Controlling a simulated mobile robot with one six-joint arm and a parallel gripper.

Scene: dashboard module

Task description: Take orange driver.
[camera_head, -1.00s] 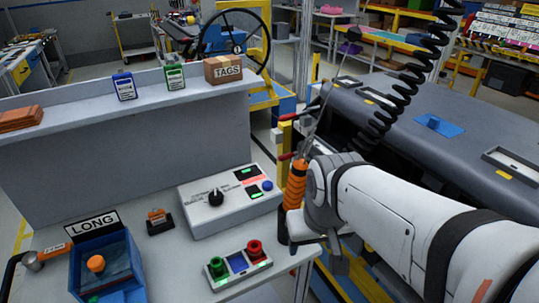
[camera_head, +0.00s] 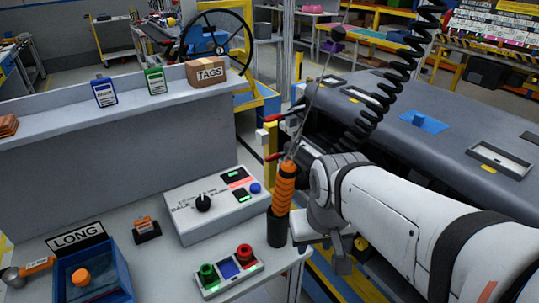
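The orange driver (camera_head: 285,187) has a ribbed orange handle with dark bands. It stands slightly tilted with its lower end in a black cup-like holder (camera_head: 277,229) at the right end of the workbench. My gripper (camera_head: 312,205), at the end of my white arm, is just right of the handle in the picture. Its fingers are mostly hidden by my wrist. I cannot tell whether they touch the driver or how far apart they are.
Left of the driver are a grey control box (camera_head: 212,203) with a black knob and a green-and-red button panel (camera_head: 229,270). A blue bin (camera_head: 118,270) stands at the lower left. The dark dashboard (camera_head: 455,135) lies right, behind my arm.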

